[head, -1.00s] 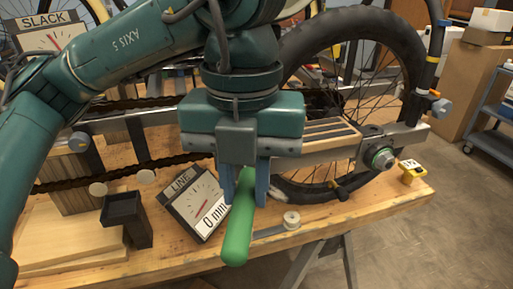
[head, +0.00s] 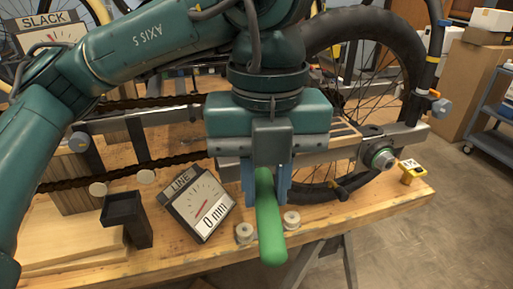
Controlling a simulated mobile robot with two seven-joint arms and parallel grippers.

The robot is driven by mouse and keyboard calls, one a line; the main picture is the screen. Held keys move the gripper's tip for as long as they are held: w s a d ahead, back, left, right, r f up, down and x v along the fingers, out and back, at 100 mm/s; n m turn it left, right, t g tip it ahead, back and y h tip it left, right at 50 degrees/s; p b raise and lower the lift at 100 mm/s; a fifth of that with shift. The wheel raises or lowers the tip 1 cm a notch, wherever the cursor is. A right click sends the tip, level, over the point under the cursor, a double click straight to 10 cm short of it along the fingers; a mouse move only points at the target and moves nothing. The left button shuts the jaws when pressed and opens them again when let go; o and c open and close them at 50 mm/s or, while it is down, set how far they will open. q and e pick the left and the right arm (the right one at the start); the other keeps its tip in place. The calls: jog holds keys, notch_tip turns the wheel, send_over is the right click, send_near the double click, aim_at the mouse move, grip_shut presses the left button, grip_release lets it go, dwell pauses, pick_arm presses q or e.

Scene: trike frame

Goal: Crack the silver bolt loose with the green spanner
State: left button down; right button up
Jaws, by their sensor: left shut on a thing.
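My left gripper (head: 267,192) is shut on the green spanner (head: 269,228), over the front part of the bench. The spanner's green handle points down toward the camera; its far end is hidden by the gripper. I cannot tell for sure that this is the silver bolt. My right gripper is not in view.
A LINE dial (head: 200,205) reading 0 mm and a black open holder (head: 126,216) stand left of the spanner. Two pale round pieces (head: 245,233) flank the handle. A yellow block (head: 411,171) sits at the bench's right end. The wheel (head: 418,75) stands behind.

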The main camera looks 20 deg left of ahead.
pick_arm(q)
jog(key=shift+a, duration=0.1)
jog(key=shift+s+a+m, duration=0.25)
jog(key=shift+a+m, duration=0.5)
jog(key=shift+m, duration=0.05)
jog(key=c, duration=1.7)
grip_release()
jog(key=shift+a, duration=0.1)
jog(key=shift+c, duration=0.2)
grip_shut()
jog(key=shift+r, duration=0.2)
notch_tip(320, 180, up, 7)
jog(key=p, duration=0.4)
jog(key=shift+f, duration=0.2)
